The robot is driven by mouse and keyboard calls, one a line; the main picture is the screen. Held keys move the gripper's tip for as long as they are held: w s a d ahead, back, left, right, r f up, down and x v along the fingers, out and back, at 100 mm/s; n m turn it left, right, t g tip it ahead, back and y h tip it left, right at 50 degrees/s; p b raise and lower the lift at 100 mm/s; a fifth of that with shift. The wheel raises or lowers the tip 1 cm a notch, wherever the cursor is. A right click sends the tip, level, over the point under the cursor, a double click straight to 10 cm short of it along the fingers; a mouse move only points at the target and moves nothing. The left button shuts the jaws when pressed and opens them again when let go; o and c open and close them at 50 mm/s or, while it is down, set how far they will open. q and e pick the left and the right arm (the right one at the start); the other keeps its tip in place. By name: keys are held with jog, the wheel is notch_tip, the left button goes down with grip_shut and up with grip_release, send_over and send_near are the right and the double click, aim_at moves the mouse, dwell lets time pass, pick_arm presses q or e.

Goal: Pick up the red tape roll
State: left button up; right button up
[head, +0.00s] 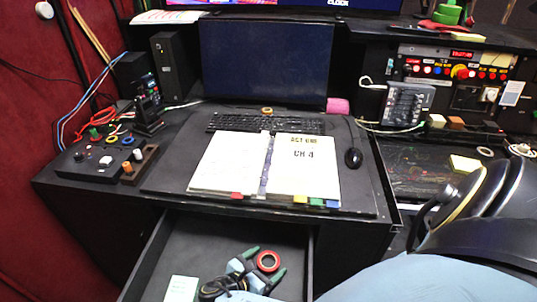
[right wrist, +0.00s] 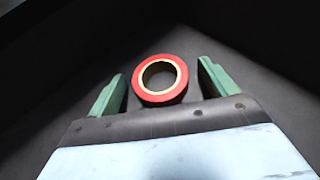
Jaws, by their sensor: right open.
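The red tape roll (head: 260,258) lies flat on the floor of the open drawer (head: 205,231). In the right wrist view, the roll (right wrist: 160,98) shows a pale inner rim and a dark hole. My right gripper (head: 266,261) reaches down into the drawer with its green fingertips on either side of the roll. In the right wrist view, the gripper (right wrist: 162,72) is open, with a visible gap between the roll and each finger. Part of the drawer floor is hidden by my arm. My left gripper is not in view.
A pale green pad (head: 182,289) lies in the drawer left of my gripper. The drawer walls stand close around. Above, the desk holds an open binder (head: 228,162), a keyboard (head: 266,124), a mouse (head: 353,157) and a button box (head: 98,161).

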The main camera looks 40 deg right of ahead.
jog(key=shift+d+f, duration=0.1)
jog(key=shift+d, duration=0.15)
jog(key=c, duration=1)
jog(key=shift+c, duration=0.2)
